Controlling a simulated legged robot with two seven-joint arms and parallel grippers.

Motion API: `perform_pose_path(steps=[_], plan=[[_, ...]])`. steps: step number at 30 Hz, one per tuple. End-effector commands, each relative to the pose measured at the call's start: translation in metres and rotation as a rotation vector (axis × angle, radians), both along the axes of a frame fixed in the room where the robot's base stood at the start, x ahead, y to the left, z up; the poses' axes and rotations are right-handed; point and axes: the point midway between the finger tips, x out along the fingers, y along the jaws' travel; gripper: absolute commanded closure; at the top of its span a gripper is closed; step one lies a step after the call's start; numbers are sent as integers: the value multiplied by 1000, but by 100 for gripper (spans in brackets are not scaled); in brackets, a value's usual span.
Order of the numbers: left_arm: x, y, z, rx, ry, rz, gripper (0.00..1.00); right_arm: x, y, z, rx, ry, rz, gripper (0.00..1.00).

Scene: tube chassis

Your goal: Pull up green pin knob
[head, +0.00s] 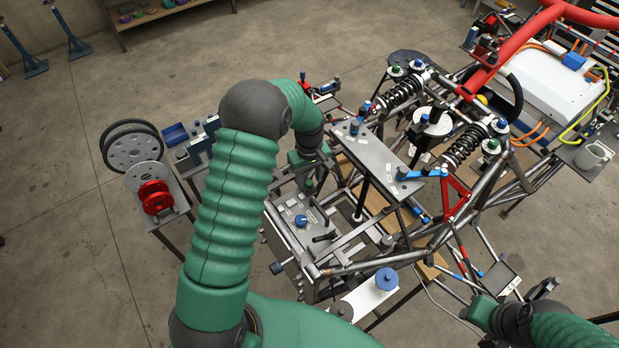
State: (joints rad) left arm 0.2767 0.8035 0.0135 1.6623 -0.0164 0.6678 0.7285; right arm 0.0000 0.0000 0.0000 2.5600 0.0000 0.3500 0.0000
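The green pin knob (309,184) is small and sits above the grey plate fixture at the near left side of the tube chassis. My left gripper (308,177) comes down from above, with its fingertips right at the knob. The fingers are small and dark here, and I cannot tell whether they touch or close on the knob. The pin below the knob is hard to make out. My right gripper (472,311) is low at the right, near the chassis's front tubes, away from the knob; its fingers are too unclear to read.
The grey fixture plate (287,222) carries a blue knob (301,221) and a black handle. A raised grey plate (376,160) and steel tubes (375,262) crowd the right.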

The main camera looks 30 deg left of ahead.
Motion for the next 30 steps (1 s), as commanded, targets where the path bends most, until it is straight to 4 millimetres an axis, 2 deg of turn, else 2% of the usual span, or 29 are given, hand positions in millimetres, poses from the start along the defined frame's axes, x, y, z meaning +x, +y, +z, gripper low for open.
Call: perform_pose_path(steps=[7, 11, 14, 24, 27, 30], plan=[[-1, -1, 0, -1, 3, 0, 57, 0, 0, -1, 0, 0, 0, 64], [0, 0, 14, -1, 1, -1, 57, 0, 0, -7, 0, 0, 0, 64], [0, 0, 37, 1, -3, -2, 57, 0, 0, -15, 0, 0, 0, 64], [1, 0, 133, -1, 0, -1, 57, 0, 0, -35, 0, 0, 0, 64], [2, 0, 152, -2, 1, 0, 57, 0, 0, -37, 0, 0, 0, 64], [1, 0, 162, -1, 3, 0, 57, 0, 0, -38, 0, 0, 0, 64]])
